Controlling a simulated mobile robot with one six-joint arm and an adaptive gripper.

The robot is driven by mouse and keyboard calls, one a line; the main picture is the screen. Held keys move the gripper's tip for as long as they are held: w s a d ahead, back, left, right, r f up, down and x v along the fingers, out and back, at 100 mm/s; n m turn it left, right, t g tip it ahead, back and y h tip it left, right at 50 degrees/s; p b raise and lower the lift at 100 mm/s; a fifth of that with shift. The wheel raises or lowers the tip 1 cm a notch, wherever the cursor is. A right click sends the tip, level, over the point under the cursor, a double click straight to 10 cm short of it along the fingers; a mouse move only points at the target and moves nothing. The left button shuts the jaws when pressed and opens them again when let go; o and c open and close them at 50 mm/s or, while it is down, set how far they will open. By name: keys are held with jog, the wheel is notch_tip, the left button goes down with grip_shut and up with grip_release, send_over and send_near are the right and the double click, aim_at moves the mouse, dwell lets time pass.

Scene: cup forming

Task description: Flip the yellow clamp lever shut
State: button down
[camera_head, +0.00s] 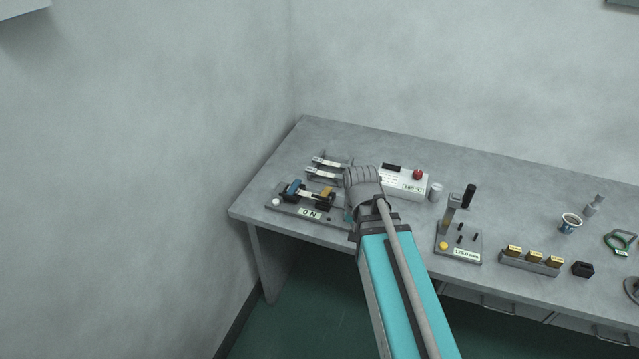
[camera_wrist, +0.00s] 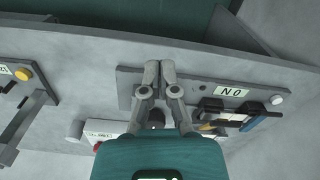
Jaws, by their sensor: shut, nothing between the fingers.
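The clamp fixture with an "ON" label (camera_head: 310,213) stands at the left of the bench; its plate shows upside down in the wrist view (camera_wrist: 190,86). On it are a yellow lever (camera_head: 326,192) and a blue lever (camera_head: 293,187). In the wrist view the yellow lever (camera_wrist: 207,127) is partly hidden behind a dark bracket, so I cannot tell its exact angle. My gripper (camera_wrist: 160,71) is shut and empty, its fingertips over the plate's end away from the blue lever. It appears apart from the yellow lever. In the head view my wrist and arm hide the fingers.
Behind the fixture lie metal strips (camera_head: 325,171). A white box with a red button (camera_head: 405,181) stands close to my wrist. To the right are a 125.0 mm gauge stand (camera_head: 458,243), a rack of yellow blocks (camera_head: 530,261) and a cup (camera_head: 569,223). The bench's front edge is close.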

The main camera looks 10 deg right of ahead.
jog(key=w+a+r+m+p, duration=0.3)
jog(key=w+r+m+p, duration=0.3)
jog(key=w+m, duration=0.35)
notch_tip(320, 180, up, 7)
jog(key=m+p, duration=0.6)
jog(key=m, duration=0.5)
send_over(320, 196)
jog(key=w, duration=0.1)
jog(key=shift+w+d+f+g+y, duration=0.1)
jog(key=shift+w+d+g+y, duration=0.1)
jog(key=shift+d+g+y, duration=0.15)
jog(key=shift+f, duration=0.1)
jog(key=f+b, duration=0.4)
jog(key=s+f+b, duration=0.1)
jog(key=f+b, duration=0.8)
jog(key=b, duration=0.1)
jog(key=shift+s+a+f, duration=0.2)
jog(key=shift+a+f, duration=0.05)
jog(key=shift+f, duration=0.1)
jog(key=shift+s+a+f+t+h+b, duration=0.2)
jog(key=shift+s+f+t+h+b, duration=0.4)
jog(key=shift+f+t+b, duration=0.35)
jog(key=shift+s+a+f+b, duration=0.1)
jog(key=shift+a+f+b, duration=0.05)
jog(key=shift+f+b, duration=0.45)
